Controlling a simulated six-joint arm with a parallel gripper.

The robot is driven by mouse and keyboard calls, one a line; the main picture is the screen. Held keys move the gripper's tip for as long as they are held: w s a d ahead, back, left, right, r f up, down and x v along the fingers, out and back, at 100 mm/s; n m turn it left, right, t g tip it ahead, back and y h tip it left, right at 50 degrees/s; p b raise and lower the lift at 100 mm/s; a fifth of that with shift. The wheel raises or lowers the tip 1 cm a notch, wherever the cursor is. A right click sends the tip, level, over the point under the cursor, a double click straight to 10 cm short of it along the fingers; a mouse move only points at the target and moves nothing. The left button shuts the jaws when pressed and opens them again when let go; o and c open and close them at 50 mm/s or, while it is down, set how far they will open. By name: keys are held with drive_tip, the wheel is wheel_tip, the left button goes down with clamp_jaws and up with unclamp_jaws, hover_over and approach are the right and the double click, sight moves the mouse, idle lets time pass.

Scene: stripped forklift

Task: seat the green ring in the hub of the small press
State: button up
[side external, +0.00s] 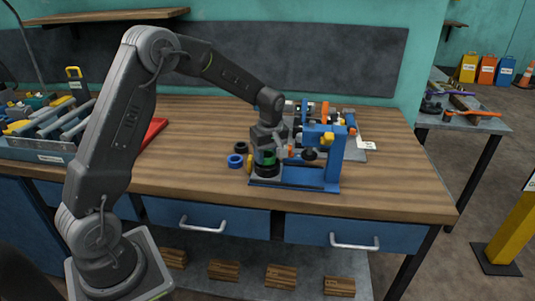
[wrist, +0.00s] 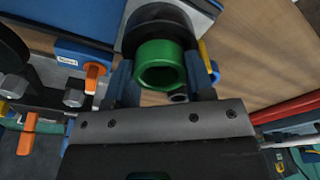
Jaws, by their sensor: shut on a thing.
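The green ring (wrist: 160,66) is between the two fingers of my gripper (wrist: 160,80) in the wrist view, which are shut on its sides. In the side view the ring (side external: 269,158) shows as a small green patch under my gripper (side external: 265,153). The small press (side external: 330,158) is blue, with an upright frame and a flat base plate. The dark round hub (wrist: 157,20) is on its base, and the ring overlaps its edge in the wrist view. The ring looks at or just above the hub; I cannot tell whether they touch.
A blue ring (side external: 235,161) and a black ring (side external: 241,148) lie on the bench left of the press. The press's ram (side external: 310,154) and frame stand close on my gripper's right. A blue bin of parts (side external: 45,148) is far left. Bench between is mostly clear.

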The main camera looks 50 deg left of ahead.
drive_tip(key=shift+f, duration=0.35)
idle(0.6)
drive_tip(key=o, duration=1.2)
drive_tip(key=shift+c, duration=0.2)
drive_tip(key=shift+s, duration=0.1)
drive_tip(key=shift+c, duration=0.2)
drive_tip(key=shift+r, duration=0.45)
drive_tip(key=shift+c, duration=0.2)
drive_tip(key=shift+o, duration=1.1)
drive_tip(key=shift+a+r, duration=0.1)
drive_tip(key=shift+r, duration=0.25)
wheel_tip(320, 180, up, 6)
drive_tip(key=shift+r, duration=0.25)
